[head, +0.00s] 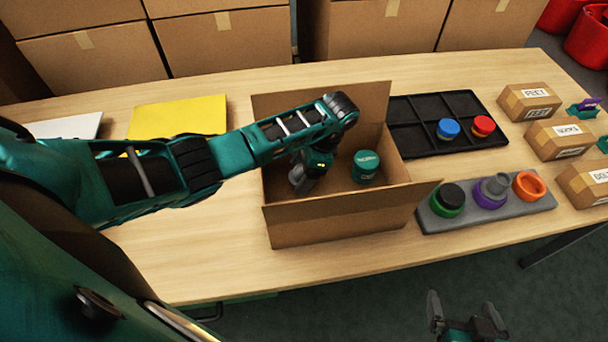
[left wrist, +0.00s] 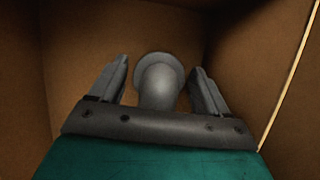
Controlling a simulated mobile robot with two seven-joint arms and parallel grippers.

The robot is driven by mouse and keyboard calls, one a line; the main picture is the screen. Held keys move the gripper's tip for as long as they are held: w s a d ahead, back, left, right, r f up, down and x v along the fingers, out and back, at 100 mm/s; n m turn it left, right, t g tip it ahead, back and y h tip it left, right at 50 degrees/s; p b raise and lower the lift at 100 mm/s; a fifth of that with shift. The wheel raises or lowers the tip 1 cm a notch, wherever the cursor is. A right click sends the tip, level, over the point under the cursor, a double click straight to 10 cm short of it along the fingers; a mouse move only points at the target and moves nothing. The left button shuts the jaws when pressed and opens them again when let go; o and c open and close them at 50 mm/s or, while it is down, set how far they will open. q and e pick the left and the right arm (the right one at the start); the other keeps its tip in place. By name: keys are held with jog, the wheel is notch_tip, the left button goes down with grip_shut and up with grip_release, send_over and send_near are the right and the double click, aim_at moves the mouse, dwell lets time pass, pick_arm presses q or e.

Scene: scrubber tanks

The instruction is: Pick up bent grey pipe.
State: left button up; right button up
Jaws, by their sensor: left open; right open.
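A grey pipe (left wrist: 158,85) with a round flange at its far end lies inside the cardboard box in the left wrist view. My left gripper (left wrist: 160,66) is open, with one finger on each side of the pipe and a visible gap to each. In the head view my left gripper (head: 301,182) reaches down into the left part of the open box (head: 340,222). The pipe cannot be made out there, as the arm and gripper cover that spot. My right gripper (head: 467,312) is open and empty, in front of the table at the bottom.
A green jar (head: 366,167) stands in the box, right of my left gripper. A black divided tray (head: 415,140) holds blue and red round pieces. A grey holder (head: 440,222) carries green, purple and orange rings. Labelled cartons (head: 529,101) stand at right. The table's front left is clear.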

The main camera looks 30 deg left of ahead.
pick_arm(q)
jog(key=shift+c, duration=0.2)
jog(key=c, duration=0.8)
jog(key=shift+r, duration=0.2)
